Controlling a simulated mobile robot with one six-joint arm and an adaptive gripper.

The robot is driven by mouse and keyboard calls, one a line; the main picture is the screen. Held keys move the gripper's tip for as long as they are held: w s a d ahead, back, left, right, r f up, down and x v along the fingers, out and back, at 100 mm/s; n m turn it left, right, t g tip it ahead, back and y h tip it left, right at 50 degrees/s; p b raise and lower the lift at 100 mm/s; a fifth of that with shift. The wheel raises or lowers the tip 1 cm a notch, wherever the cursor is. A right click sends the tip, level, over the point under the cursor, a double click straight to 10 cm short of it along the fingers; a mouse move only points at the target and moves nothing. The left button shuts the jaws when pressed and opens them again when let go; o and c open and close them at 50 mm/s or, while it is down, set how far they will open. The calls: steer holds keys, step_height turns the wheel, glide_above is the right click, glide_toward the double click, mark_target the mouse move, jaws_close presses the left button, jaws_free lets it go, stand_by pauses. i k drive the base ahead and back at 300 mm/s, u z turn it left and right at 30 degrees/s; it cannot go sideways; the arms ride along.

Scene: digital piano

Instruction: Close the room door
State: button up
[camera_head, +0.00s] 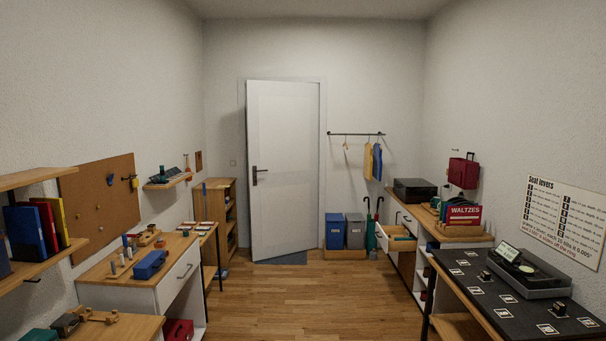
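The white room door (285,150) is in the far wall, a little left of centre. It stands ajar, its left edge swung slightly toward me and its right edge near the frame. A dark lever handle (259,176) is on its left side at about mid height. The pale door frame (322,165) shows along the top and right side. My gripper is not in this view.
Wooden floor (270,300) is clear from me to the door. Left are a white drawer desk (140,297) and wooden shelf unit (214,187). A dark patch (292,259) lies by the door's foot.

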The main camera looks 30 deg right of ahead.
mark_target(283, 117)
steer(key=z, duration=0.95)
steer(key=i, duration=4.1)
